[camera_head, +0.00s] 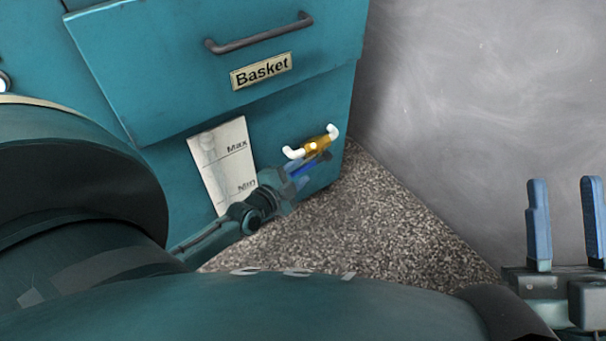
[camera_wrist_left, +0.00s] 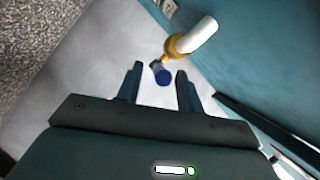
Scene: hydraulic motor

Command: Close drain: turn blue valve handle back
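The brass valve (camera_head: 316,146) with white ends sits low on the front of the teal cabinet. In the left wrist view the brass valve (camera_wrist_left: 176,46) shows one white end at the top and a blue handle (camera_wrist_left: 163,77) below it. My left gripper (camera_head: 290,176) is right at the valve in the head view, partly overlapping it. In the wrist view its fingers (camera_wrist_left: 159,75) are apart, with the blue handle between their tips and visible gaps on both sides. My right gripper (camera_head: 566,185) is open and empty at the lower right, far from the valve.
Above the valve is a drawer labelled Basket (camera_head: 262,71) with a dark bar handle (camera_head: 258,36). A Max/Min level gauge (camera_head: 222,165) is left of the valve. A grey wall (camera_head: 480,90) stands at the right, over a speckled floor (camera_head: 370,225) that is clear.

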